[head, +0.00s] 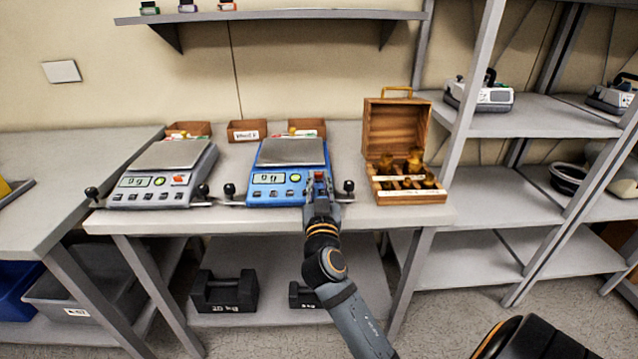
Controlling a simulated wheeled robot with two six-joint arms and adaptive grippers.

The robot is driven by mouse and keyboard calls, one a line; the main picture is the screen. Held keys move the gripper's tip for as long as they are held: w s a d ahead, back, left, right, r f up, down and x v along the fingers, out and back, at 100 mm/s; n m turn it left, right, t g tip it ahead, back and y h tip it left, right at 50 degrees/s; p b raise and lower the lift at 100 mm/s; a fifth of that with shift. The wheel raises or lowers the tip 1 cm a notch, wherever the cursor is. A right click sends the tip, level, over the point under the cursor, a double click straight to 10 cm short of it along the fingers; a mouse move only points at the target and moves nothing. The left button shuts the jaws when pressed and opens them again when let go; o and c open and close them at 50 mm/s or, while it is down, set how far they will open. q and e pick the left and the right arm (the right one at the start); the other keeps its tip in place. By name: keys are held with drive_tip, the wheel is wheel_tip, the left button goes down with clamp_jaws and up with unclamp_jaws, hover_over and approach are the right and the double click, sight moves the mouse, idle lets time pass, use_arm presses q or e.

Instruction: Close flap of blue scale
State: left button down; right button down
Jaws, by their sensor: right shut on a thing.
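The blue scale (262,190) stands on the table, with a grey weighing plate (291,152) on top and a lit display (268,178). A small red flap (319,176) shows at the right end of its front panel. My right gripper (319,184) reaches in from below and is shut on the flap at that corner. The fingers hide most of the flap, so its angle cannot be told. My left gripper is not in view.
A grey scale (150,198) stands to the left. An open wooden box of brass weights (396,123) stands close on the right. Small cardboard trays (247,131) line the back. Black knobs (348,186) flank the blue scale.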

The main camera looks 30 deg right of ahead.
drive_tip(key=c, duration=1.2)
unclamp_jaws()
drive_tip(key=shift+r, duration=0.1)
wheel_tip(320, 180, up, 10)
drive_tip(key=shift+f, duration=0.1)
